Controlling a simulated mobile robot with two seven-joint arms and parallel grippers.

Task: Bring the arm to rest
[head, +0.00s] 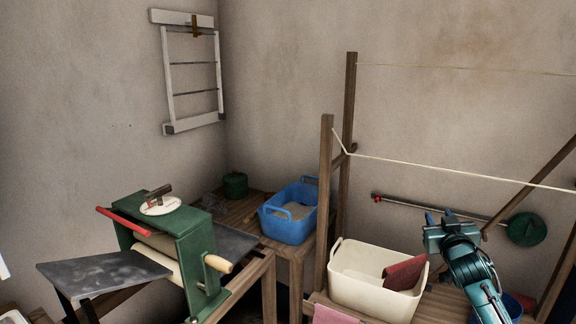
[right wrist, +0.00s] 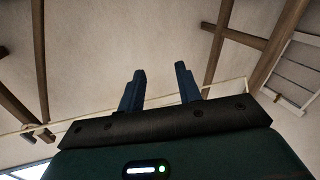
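My right gripper (head: 439,216) is raised at the right of the head view, above and beside the cream tub (head: 365,262). Its two blue fingers point up and stand apart with nothing between them. The right wrist view also shows the open fingers (right wrist: 160,70) against the plain wall, apart from everything. My right arm (head: 475,270) comes up from the lower right. My left gripper does not show in either view.
Wooden posts (head: 326,205) carry a pale line (head: 440,172) behind the gripper. A green mangle (head: 185,255), a blue basket (head: 289,212) and a green-ended pole (head: 526,229) stand around. A white rack (head: 192,75) hangs on the wall.

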